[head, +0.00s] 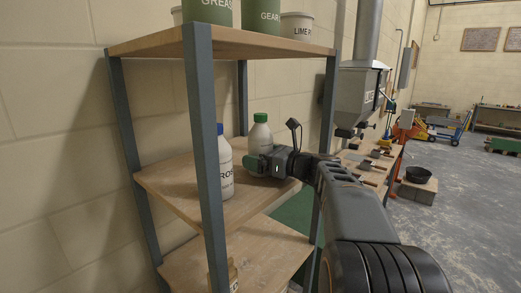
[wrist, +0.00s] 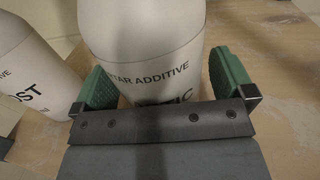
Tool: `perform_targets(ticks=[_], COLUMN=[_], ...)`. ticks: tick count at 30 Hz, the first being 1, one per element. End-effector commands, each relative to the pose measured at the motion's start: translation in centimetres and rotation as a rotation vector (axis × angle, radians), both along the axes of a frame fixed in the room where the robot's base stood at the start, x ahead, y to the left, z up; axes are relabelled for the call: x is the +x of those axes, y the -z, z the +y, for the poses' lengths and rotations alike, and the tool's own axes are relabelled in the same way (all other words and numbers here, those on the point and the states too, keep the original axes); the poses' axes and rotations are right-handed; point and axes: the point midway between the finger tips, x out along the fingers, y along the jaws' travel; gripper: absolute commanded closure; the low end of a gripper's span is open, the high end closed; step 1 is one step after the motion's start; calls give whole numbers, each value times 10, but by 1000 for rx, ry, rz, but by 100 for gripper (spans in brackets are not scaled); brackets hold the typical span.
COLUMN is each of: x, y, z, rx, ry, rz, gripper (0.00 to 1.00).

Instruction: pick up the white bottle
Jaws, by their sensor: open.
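A white bottle with a green cap (head: 260,138) stands upright on the middle shelf. In the wrist view the white bottle (wrist: 145,35) fills the top centre, and its label reads "…TAR ADDITIVE". My gripper (head: 258,164) is at this bottle, low on its body. In the wrist view my gripper (wrist: 161,80) is open, with one green finger on each side of the bottle. I cannot tell whether either finger touches it. A second white bottle with a blue cap (head: 224,165) stands to the left; it also shows in the wrist view (wrist: 32,75), close to the left finger.
A wooden shelf unit with grey-blue posts (head: 208,150) holds the bottles; its front post stands just before the blue-capped bottle. The upper shelf (head: 230,44) holds green and white tubs. A metal hopper (head: 358,95) and a bench are to the right. Open floor (head: 450,205) lies further right.

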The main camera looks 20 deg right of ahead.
Motion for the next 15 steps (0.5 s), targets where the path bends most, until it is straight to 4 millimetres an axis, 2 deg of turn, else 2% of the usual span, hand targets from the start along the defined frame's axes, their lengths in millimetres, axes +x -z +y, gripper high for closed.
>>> perform_targets(ticks=[2,15], x=[0,0], y=[0,0], z=[0,0], rx=[0,0], ry=[0,0], rz=[0,0], gripper=[0,42])
